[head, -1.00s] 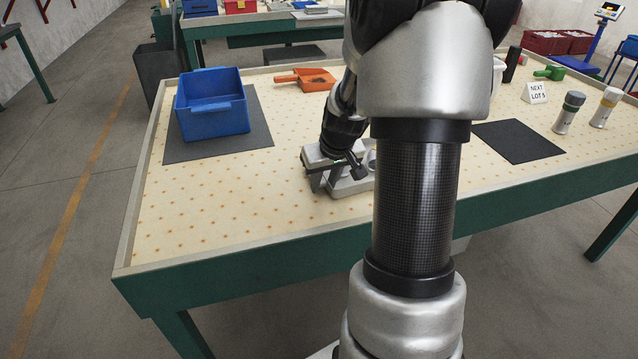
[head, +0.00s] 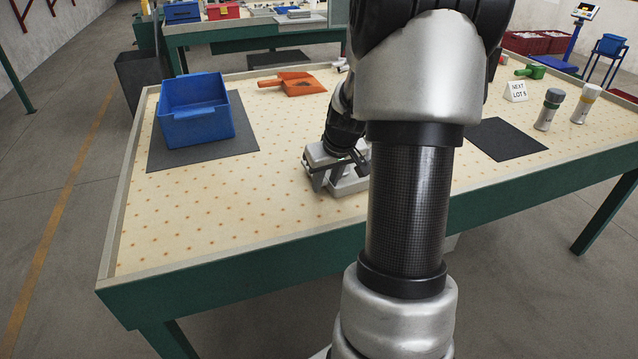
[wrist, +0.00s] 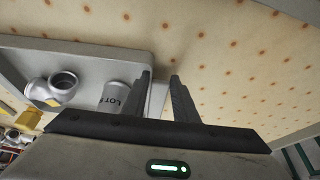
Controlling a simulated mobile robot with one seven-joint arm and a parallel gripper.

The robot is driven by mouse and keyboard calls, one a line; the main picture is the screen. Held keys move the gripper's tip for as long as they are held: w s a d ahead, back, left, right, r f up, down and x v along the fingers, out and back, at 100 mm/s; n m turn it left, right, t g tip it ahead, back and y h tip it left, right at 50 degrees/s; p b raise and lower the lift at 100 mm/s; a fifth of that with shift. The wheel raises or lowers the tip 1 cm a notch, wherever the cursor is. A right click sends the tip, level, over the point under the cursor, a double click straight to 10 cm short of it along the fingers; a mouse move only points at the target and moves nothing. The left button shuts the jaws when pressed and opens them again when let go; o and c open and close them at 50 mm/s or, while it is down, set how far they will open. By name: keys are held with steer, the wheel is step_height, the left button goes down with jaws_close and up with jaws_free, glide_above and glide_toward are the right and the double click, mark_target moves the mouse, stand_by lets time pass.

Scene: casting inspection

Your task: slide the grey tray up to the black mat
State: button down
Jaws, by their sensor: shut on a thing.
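The grey tray (head: 349,187) lies on the speckled bench top near its front edge, partly hidden behind my arm. My gripper (head: 334,176) is low at the tray's left end. In the wrist view my gripper (wrist: 160,76) has one finger on each side of the tray's wall and is shut on it.
A blue bin (head: 197,108) stands on a dark grey mat (head: 240,138) at the left. An orange scoop (head: 290,84) lies at the back. A lot sign (head: 515,91) and two bottles (head: 549,108) stand behind and right of the black mat. The front left of the bench is clear.

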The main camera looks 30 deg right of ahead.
mark_target(345, 184)
steer(key=shift+s+d+b, duration=0.15)
steer(key=shift+s+d, duration=0.1)
steer(key=shift+d, duration=0.75)
steer(key=shift+s+d+b, duration=0.1)
steer(key=shift+s+d, duration=0.15)
steer(key=shift+d, duration=0.75)
steer(key=shift+s+d+b, duration=0.15)
steer(key=shift+s+d, duration=0.1)
steer(key=shift+d, duration=0.75)
steer(key=shift+s+d, duration=0.2)
steer(key=shift+d, duration=0.65)
steer(key=shift+s+d, duration=0.2)
steer(key=shift+d, duration=0.6)
steer(key=shift+s+d, duration=0.2)
steer(key=shift+d, duration=0.65)
steer(key=shift+s+d, duration=0.2)
steer(key=shift+d, duration=0.6)
steer(key=shift+s+d, duration=0.15)
steer(key=shift+d, duration=0.65)
steer(key=shift+s+d, duration=0.2)
steer(key=shift+d, duration=0.6)
steer(key=shift+s+d, duration=0.25)
steer(key=shift+d, duration=0.75)
steer(key=shift+s+d, duration=0.2)
steer(key=shift+d, duration=0.8)
steer(key=c, duration=1.3)
jaws_free()
steer(key=shift+c, duration=0.2)
